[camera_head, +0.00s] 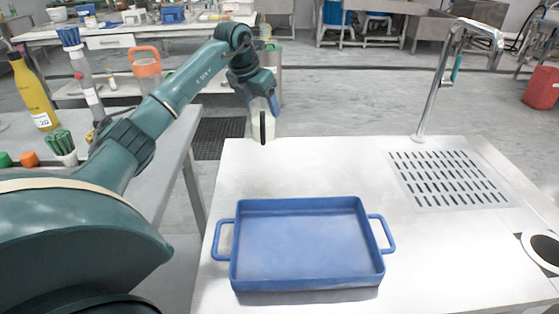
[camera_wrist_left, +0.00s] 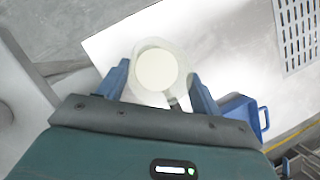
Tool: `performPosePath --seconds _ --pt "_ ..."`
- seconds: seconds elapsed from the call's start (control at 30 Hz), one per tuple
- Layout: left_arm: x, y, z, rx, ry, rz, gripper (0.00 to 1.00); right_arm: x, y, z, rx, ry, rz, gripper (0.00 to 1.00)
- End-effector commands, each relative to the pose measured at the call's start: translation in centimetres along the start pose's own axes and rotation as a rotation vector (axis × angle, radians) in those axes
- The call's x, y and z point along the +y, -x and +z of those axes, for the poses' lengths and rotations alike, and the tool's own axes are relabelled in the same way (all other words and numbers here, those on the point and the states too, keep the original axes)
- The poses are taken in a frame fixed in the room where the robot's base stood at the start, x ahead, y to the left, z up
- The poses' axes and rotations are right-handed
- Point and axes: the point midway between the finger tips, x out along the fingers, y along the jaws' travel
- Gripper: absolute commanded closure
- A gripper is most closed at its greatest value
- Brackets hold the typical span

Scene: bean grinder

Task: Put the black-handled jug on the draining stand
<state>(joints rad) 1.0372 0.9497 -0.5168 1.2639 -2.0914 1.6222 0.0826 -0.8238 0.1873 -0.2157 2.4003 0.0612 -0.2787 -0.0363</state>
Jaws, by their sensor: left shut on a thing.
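The black-handled jug (camera_head: 257,124) is pale and see-through, with its dark handle facing the head camera. My left gripper (camera_head: 263,97) is shut on it from above, near the far left corner of the white table. In the left wrist view the jug (camera_wrist_left: 156,70) sits between the two blue fingers of the gripper (camera_wrist_left: 158,72), with a pale round surface inside. I cannot tell whether its base touches the table. The draining stand (camera_head: 447,204), a slotted metal grate, lies at the right; part of it shows in the left wrist view (camera_wrist_left: 296,66). My right gripper is out of view.
A blue two-handled tray (camera_head: 305,285) stands on the front middle of the white table (camera_head: 420,265). A tall tap (camera_head: 433,95) rises behind the grate. A round dark opening (camera_head: 545,248) is at the right edge. The tabletop between jug and grate is clear.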

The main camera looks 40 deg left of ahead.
Motion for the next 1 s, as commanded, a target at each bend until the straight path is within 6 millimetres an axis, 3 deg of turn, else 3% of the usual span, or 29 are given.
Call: performPosePath --seconds 0.1,0.37,0.53,0.87,0.9,1.0 --pt "0.1 -2.3 -1.0 0.001 0.000 0.000 0.74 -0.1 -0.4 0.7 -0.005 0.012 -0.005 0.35" --pt "0.1 -4.3 -1.8 -0.001 0.000 -0.001 0.74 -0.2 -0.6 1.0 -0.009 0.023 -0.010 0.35" --pt "0.1 -6.6 -2.8 0.000 -0.001 -0.001 0.74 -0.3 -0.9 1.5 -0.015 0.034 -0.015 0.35" --pt "0.2 -7.0 -2.9 -0.002 -0.001 0.000 0.74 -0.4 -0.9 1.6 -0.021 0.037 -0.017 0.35" --pt "0.2 -7.1 -2.9 -0.002 -0.001 0.000 0.34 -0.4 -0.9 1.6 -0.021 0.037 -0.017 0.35" --pt "0.2 -7.0 -2.9 -0.002 0.000 0.000 0.26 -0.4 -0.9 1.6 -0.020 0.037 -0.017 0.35"
